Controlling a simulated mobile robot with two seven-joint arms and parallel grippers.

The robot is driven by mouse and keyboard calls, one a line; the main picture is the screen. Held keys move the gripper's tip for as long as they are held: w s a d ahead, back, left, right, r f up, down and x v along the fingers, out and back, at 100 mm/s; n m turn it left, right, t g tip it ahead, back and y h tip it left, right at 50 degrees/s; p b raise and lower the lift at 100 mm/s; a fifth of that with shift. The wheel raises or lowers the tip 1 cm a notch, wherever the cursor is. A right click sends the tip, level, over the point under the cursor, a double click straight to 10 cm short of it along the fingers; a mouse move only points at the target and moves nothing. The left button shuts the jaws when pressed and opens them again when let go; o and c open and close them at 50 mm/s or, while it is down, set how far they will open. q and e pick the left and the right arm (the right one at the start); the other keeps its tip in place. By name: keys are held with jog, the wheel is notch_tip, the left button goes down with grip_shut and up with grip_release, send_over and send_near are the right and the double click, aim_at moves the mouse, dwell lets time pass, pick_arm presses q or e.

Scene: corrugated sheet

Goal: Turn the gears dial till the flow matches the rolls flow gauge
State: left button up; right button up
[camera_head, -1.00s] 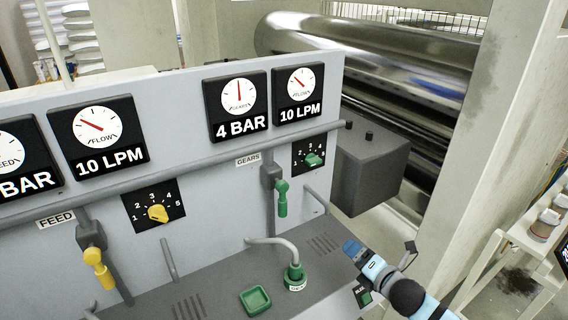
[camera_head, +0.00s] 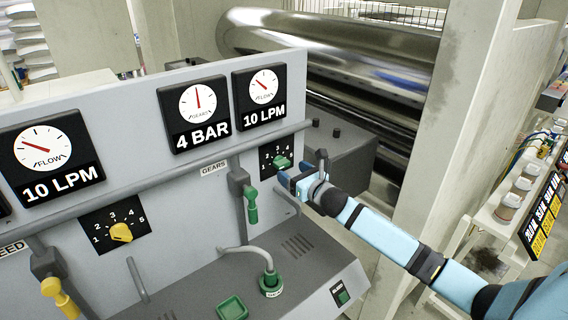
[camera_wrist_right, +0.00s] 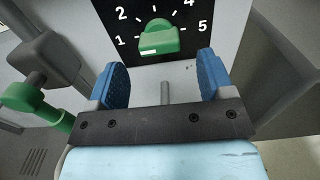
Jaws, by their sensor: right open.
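The green gears dial (camera_head: 281,161) sits on a black plate numbered 1 to 5, right of the GEARS label. It also shows in the right wrist view (camera_wrist_right: 158,38), with a pale mark on its lower front; its exact setting is unclear. My right gripper (camera_head: 290,181) is open just in front of and below the dial. In the wrist view its blue fingers (camera_wrist_right: 160,82) stand apart either side of the dial, not touching it. The flow gauge (camera_head: 263,92) above the dial reads 10 LPM. The left flow gauge (camera_head: 50,160) also reads 10 LPM. My left gripper is not seen.
A GEARS pressure gauge (camera_head: 196,112) reads 4 BAR. A green lever (camera_head: 251,205) hangs left of the dial. A yellow dial (camera_head: 121,232) and yellow lever (camera_head: 58,296) are further left. A grey pipe (camera_head: 160,180) crosses the panel above the dial.

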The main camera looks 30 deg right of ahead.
aim_at(285, 166)
jog(key=shift+w+a+p, duration=0.2)
jog(key=shift+w+p, duration=0.1)
jog(key=shift+w, duration=2)
jog(key=shift+c, duration=0.2)
jog(key=c, duration=0.9)
